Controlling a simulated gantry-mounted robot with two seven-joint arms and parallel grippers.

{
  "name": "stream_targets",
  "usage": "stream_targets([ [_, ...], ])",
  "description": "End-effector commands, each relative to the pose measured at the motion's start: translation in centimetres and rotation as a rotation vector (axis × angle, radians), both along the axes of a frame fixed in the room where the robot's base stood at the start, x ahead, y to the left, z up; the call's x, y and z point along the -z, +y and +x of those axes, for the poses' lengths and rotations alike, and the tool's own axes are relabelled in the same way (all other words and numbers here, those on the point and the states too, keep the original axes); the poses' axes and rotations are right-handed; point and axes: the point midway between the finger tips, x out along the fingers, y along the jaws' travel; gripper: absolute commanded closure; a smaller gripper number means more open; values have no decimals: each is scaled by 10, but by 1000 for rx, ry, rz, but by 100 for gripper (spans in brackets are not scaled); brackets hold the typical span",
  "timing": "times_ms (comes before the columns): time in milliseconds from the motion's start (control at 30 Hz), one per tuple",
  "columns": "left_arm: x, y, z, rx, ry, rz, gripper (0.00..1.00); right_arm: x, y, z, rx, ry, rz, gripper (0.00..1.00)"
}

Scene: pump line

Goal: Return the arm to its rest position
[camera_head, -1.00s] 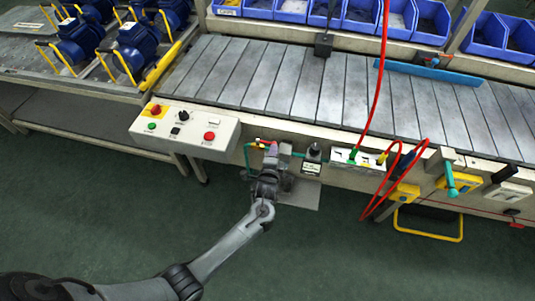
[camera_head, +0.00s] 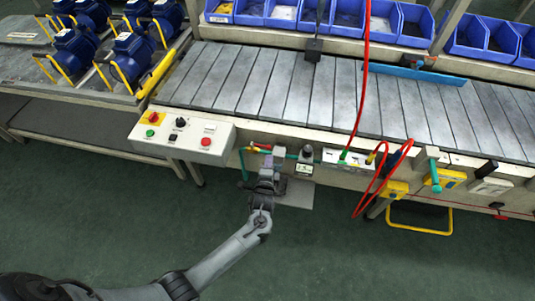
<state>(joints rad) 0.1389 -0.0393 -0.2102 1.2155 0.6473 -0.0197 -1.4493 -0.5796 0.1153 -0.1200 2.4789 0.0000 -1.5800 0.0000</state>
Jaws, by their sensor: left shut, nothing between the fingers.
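My left arm comes in from the lower left of the head view, and my left gripper (camera_head: 268,166) is at its far end, close in front of the conveyor's front face. The gripper is shut, with nothing seen between its fingers. Its fingertips are small in the picture and lie near the green pipe (camera_head: 242,163) and the red and yellow fittings below the conveyor edge. I cannot tell whether they touch. My right gripper is not in view.
A control box (camera_head: 183,136) with knobs and buttons is left of the gripper. The slatted conveyor (camera_head: 270,85) runs behind it. Red hoses (camera_head: 370,188) and a yellow bar (camera_head: 420,229) are at the right. Blue pumps (camera_head: 130,55) stand at the upper left. The green floor (camera_head: 330,260) is clear.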

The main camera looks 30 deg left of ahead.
Motion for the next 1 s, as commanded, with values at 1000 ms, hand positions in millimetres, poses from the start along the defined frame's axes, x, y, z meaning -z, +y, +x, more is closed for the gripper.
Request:
stream_targets([
  [1000,23,-26,-142,-16,90,21,100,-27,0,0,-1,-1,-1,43],
])
